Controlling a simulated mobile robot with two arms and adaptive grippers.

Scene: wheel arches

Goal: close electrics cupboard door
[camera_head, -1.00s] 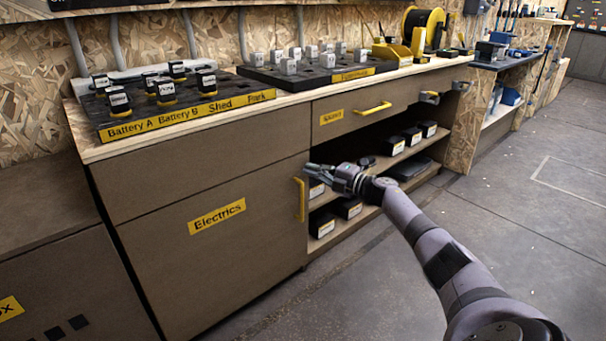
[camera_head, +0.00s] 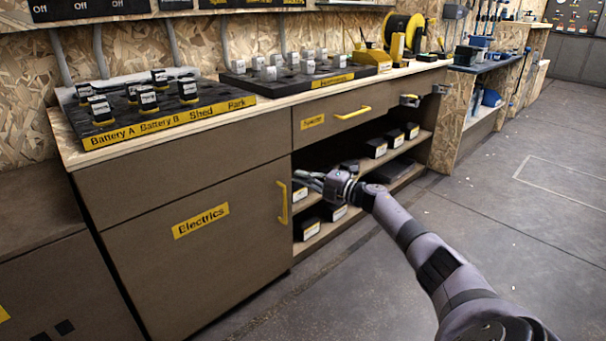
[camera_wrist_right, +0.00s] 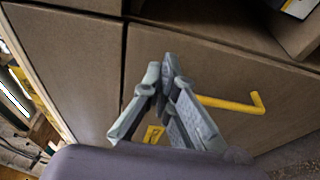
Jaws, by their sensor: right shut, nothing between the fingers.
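The electrics cupboard door (camera_head: 205,262) is a brown panel with a yellow label reading "Electrics" (camera_head: 201,220) and an upright yellow handle (camera_head: 282,203) near its right edge. It looks flush, or nearly so, with the cabinet front. My right gripper (camera_head: 303,178) is shut and empty in the head view, just right of the handle's top, in front of the open shelves. In the right wrist view the closed fingertips (camera_wrist_right: 167,62) lie over the door, with the yellow handle (camera_wrist_right: 240,103) to their right. Whether they touch the door cannot be told. My left gripper is out of view.
Open shelves (camera_head: 345,203) with several black boxes stand right of the door. A drawer with a yellow handle (camera_head: 352,113) is above them. The worktop carries battery racks (camera_head: 165,120). The floor (camera_head: 480,220) at right is clear.

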